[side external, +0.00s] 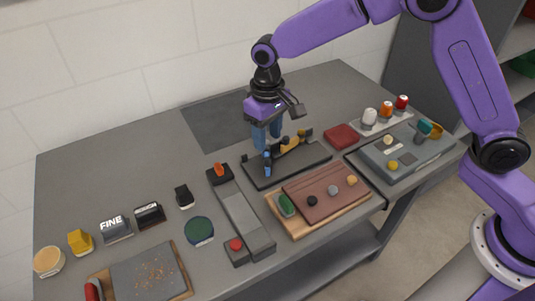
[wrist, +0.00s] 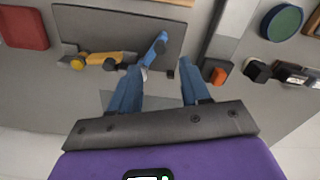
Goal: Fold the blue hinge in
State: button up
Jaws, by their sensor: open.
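The blue hinge (wrist: 157,46) is a short bar on a dark base plate (wrist: 80,25), slanted out across the plate in the wrist view. In the side view the blue hinge (side external: 267,162) stands near the plate's left end, partly hidden by my fingers. A yellow-orange piece (wrist: 107,57) with dark and yellow knobs lies along the plate beside it. My gripper (wrist: 161,68) is open, its blue fingers pointing at the plate. The hinge's near end is close to the left finger in the wrist view; whether they touch I cannot tell. My gripper (side external: 266,145) is upright over the plate in the side view.
A long grey fixture with an orange knob (side external: 219,169) stands left of the plate. A wooden board with a brown panel (side external: 325,186) lies in front. A red pad (side external: 341,136) and a grey panel (side external: 405,150) are to the right. The table behind is mostly clear.

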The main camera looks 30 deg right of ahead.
aim_at(267, 159)
notch_tip(267, 159, down, 7)
jog(key=shift+r, duration=0.1)
jog(key=shift+c, duration=0.3)
grip_shut()
